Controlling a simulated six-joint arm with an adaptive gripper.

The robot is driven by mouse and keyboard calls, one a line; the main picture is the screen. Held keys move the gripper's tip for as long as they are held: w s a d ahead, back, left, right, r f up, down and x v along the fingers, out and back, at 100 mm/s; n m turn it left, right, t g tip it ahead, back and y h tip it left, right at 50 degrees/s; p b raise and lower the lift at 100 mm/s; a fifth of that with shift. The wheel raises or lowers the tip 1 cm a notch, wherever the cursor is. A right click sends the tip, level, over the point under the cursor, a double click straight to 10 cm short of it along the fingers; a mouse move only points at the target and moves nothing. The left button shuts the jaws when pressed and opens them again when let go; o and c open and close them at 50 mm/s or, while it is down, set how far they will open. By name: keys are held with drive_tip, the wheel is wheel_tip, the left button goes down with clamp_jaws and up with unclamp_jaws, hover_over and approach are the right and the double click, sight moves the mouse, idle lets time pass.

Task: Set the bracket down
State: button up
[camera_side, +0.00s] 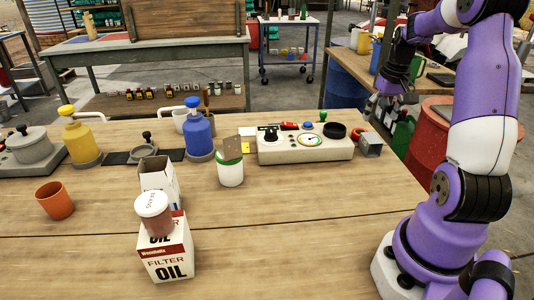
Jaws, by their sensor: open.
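A small grey angular metal piece (371,147), which looks like the bracket, rests on the wooden table at the right end of the control box. A reddish part shows at its upper left edge. My gripper (385,106) is open, behind and above this piece in the picture, near the table's far right edge. It appears apart from the piece, with nothing clearly seen between its fingers. The fingertips are small and dark, so their exact gap and height are hard to tell.
A control box (305,148) with a gauge and knobs stands left of the metal piece. A white pot (230,170), blue bottle (199,135), yellow bottle (80,140), orange cup (54,201) and oil filter box (166,253) stand further left. The table's front middle is clear.

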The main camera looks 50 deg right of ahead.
drive_tip(key=w+a+r+n+t, duration=0.15)
drive_tip(key=a+r, duration=0.25)
drive_tip(key=a, duration=0.5)
drive_tip(key=w+a+r+n+t, duration=0.1)
drive_tip(key=w+a+r+n, duration=0.25)
drive_tip(key=a, duration=0.45)
drive_tip(key=s+a+n+t+y, duration=0.1)
drive_tip(key=s+a+n, duration=0.3)
drive_tip(key=a, duration=0.9)
drive_tip(key=shift+s+a+f+t, duration=0.2)
drive_tip(key=shift+s+a+t, duration=0.2)
drive_tip(key=shift+s+t, duration=0.1)
